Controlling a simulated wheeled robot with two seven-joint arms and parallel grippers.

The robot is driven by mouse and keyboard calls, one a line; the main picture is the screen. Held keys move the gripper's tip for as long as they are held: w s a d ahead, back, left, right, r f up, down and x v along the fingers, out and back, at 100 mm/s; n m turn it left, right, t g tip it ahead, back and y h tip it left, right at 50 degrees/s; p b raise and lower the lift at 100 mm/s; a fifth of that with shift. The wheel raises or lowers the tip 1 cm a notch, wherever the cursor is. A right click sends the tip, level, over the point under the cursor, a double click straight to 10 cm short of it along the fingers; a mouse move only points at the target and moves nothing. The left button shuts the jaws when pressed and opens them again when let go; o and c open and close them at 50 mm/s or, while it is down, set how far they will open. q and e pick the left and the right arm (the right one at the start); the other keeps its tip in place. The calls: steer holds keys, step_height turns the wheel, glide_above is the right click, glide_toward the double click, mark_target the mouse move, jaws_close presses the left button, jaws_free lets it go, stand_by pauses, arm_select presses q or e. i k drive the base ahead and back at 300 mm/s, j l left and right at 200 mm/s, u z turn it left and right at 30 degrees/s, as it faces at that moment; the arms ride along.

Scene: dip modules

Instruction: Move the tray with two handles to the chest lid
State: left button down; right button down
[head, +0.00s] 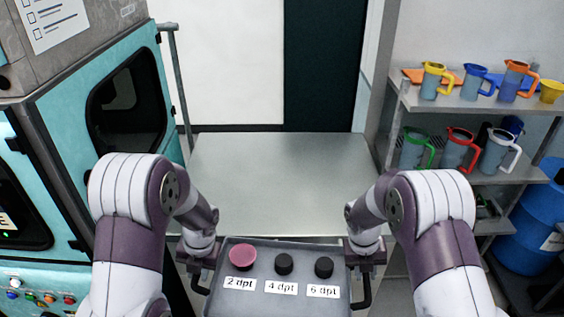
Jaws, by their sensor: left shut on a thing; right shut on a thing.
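The grey tray (280,300) is at the bottom middle of the head view, with a dark handle on each side. It carries a pink round piece (243,257) and two black round pieces (284,264) (324,267), above labels reading "2 dpt", "4 dpt" and "6 dpt". My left gripper (197,266) is shut on the tray's left handle. My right gripper (366,265) is shut on the right handle. The tray looks about level; its near edge is cut off by the frame. A flat, bare grey surface (280,175), possibly the chest lid, lies beyond the tray.
A teal machine (60,160) with a dark window stands at the left, beside a grey rail post (180,85). Shelves (465,103) with several coloured jugs stand at the right. A blue barrel (530,225) is at the far right. The flat surface ahead is clear.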

mark_target(281, 193)
steer(key=i, duration=1.3)
